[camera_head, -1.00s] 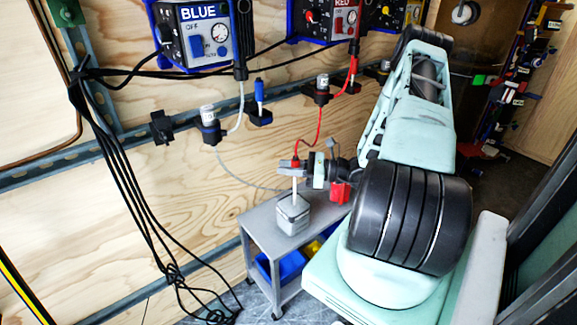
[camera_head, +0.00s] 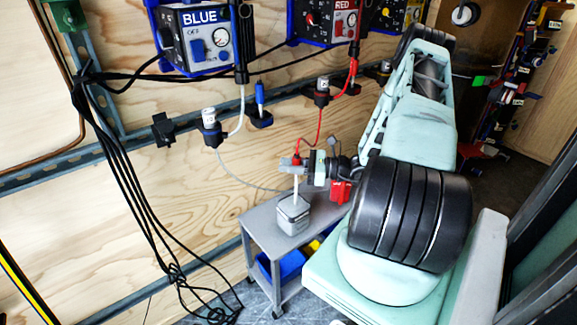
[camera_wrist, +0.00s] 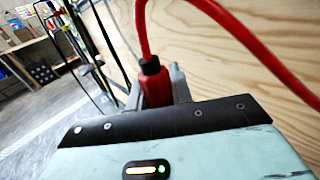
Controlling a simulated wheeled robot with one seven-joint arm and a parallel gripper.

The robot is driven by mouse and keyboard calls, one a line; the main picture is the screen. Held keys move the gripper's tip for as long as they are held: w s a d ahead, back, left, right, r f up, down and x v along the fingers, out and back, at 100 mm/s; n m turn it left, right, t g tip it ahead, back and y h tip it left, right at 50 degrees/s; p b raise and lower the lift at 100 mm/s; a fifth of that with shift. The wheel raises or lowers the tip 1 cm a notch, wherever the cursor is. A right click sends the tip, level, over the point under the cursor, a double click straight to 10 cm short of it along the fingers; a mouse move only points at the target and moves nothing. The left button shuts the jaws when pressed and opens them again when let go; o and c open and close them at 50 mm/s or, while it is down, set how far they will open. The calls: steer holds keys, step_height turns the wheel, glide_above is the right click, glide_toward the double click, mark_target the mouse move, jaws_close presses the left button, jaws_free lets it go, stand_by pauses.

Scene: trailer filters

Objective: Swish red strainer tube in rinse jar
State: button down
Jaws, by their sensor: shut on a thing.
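My gripper (camera_head: 291,166) is shut on the red strainer tube (camera_head: 296,178), a pale upright tube with a red top. A red hose runs up from its top. The tube points down into the rinse jar (camera_head: 292,211), a clear grey squarish jar on the small cart. The tube's lower end appears to be inside the jar's mouth, but its depth is hard to tell. In the wrist view the tube's red and black top (camera_wrist: 152,82) sits between my fingers, with the red hose arching from it; the jar is hidden there.
The grey cart (camera_head: 262,228) carries the jar and a red holder (camera_head: 340,191). A blue pump box (camera_head: 197,35) and a red one (camera_head: 325,20) hang on the plywood wall. Black cables (camera_head: 125,190) hang at left.

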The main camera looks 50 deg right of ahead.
steer(key=shift+w+a+f, duration=0.1)
steer(key=shift+a+f, duration=0.15)
steer(key=shift+f, duration=0.3)
steer(key=shift+w+a+f, duration=0.1)
steer(key=shift+a+f, duration=0.1)
steer(key=shift+f, duration=0.3)
stand_by(0.4)
step_height(320, 180, up, 13)
steer(key=p, duration=1.1)
stand_by(0.5)
stand_by(1.0)
